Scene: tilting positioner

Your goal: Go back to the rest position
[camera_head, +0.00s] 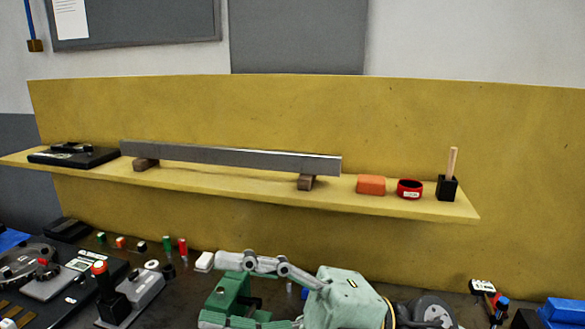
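A yellow shelf (240,196) holds a long grey bar (230,158) on brown blocks, an orange block (371,185), a red ring (409,188) and a black holder (446,188) with a stick. A red-topped joystick (107,290) and controls crowd the lower left.

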